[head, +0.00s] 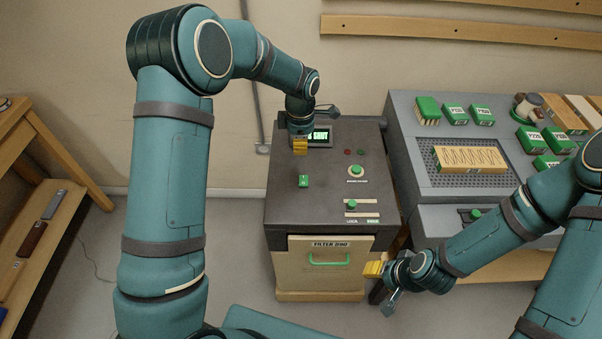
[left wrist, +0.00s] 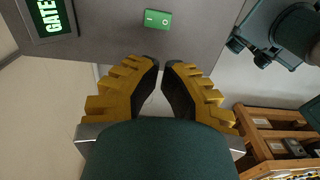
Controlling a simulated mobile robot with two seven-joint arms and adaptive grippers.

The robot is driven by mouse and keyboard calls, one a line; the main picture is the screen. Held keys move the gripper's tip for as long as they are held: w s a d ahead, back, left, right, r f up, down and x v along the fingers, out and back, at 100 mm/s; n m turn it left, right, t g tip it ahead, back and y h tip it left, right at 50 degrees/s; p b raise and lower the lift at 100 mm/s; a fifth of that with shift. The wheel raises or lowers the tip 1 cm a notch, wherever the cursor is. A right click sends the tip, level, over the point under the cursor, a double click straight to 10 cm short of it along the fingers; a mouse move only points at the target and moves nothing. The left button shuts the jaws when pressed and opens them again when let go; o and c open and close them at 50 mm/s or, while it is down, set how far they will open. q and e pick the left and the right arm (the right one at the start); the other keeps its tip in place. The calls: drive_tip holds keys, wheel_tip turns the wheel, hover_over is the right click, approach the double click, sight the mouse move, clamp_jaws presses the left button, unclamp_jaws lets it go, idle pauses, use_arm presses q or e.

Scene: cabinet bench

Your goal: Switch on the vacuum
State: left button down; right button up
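My left gripper (head: 299,148) hangs above the top's back left, behind the switch. In its wrist view the fingertips (left wrist: 161,64) are nearly together with nothing between them. My right gripper (head: 373,268) is beside the cabinet's lower right; its fingers are too small to judge.
A round green button (head: 356,171) and a green-knobbed slider (head: 352,204) are also on the top. A grey bench (head: 405,135) with green boxes and a perforated tray stands right. A wooden shelf (head: 45,210) is at left. Open floor (head: 235,240) lies left of the cabinet.

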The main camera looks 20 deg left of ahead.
sight(300, 182)
use_arm(q)
wheel_tip(300, 182, down, 14)
drive_tip(key=shift+f+b, duration=0.1)
drive_tip(key=shift+b, duration=0.35)
use_arm(e)
drive_tip(key=shift+f, duration=0.5)
drive_tip(key=shift+f, duration=0.1)
use_arm(q)
drive_tip(key=shift+s+d+f+b, duration=0.1)
drive_tip(key=shift+f+b, duration=0.05)
drive_tip(key=shift+b, duration=0.3)
drive_tip(key=b, duration=0.1)
drive_tip(key=t+b, duration=0.1)
drive_tip(key=b, duration=0.1)
drive_tip(key=shift+s+f, duration=0.2)
drive_tip(key=shift+f, duration=0.15)
drive_tip(key=shift+s, duration=0.1)
use_arm(e)
drive_tip(key=f, duration=0.1)
drive_tip(key=s+f, duration=0.1)
drive_tip(key=f, duration=0.1)
drive_tip(key=shift+s+a+f, duration=0.15)
drive_tip(key=shift+s+f, duration=0.1)
drive_tip(key=shift+f, duration=0.1)
